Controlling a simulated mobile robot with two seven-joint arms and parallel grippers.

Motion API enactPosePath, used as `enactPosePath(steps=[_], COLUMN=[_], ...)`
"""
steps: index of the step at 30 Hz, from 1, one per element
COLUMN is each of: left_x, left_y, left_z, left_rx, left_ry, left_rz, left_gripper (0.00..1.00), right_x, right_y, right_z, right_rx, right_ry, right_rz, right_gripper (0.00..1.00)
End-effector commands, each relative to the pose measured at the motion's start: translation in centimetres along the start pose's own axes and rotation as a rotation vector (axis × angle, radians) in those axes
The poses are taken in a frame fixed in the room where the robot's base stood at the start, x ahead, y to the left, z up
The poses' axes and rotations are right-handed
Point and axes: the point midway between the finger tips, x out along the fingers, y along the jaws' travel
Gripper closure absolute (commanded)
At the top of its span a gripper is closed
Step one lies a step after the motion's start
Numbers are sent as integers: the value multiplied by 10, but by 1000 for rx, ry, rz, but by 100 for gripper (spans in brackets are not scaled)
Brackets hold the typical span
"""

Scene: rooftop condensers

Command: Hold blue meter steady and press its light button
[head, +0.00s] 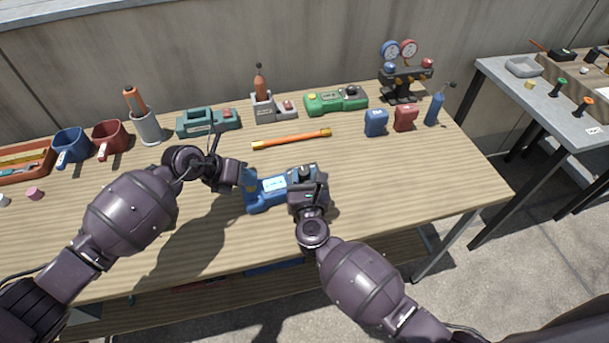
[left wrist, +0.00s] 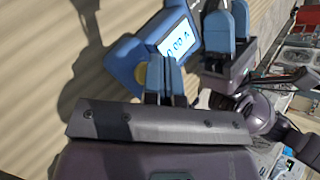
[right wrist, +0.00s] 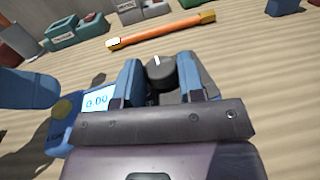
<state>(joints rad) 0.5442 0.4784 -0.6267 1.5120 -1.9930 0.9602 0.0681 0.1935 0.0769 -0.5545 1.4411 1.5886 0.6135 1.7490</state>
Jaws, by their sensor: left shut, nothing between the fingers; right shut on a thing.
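The blue meter (head: 268,188) lies on the wooden table in the middle of the head view. Its lit display shows digits in the left wrist view (left wrist: 176,43) and in the right wrist view (right wrist: 97,101). A dark dial (right wrist: 161,73) sits between my right fingers. My right gripper (head: 305,180) is shut on the meter at its dial end. My left gripper (head: 246,178) is shut and empty, with its fingertips at the meter's other end. A round yellow button (right wrist: 62,108) shows beside the display; the left fingertips are close to it, but contact is unclear.
An orange-yellow stick (head: 291,139) lies behind the meter. A green meter (head: 336,101), a teal device (head: 207,121) and a gauge set (head: 402,75) stand along the back. The table's front right is clear.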

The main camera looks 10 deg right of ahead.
Motion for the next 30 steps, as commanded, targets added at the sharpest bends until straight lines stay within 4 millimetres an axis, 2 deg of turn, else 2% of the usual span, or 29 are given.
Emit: enactPosePath(steps=[16, 30], left_x=[-7, -33], left_y=[-5, -24], left_z=[5, 24], left_rx=[1, 2], left_ry=[-1, -1], left_rz=[0, 0], left_gripper=[100, 100], right_x=[0, 0], right_y=[1, 1], right_z=[0, 0], right_rx=[1, 2], right_ry=[1, 1], right_rz=[1, 1], right_gripper=[100, 100])
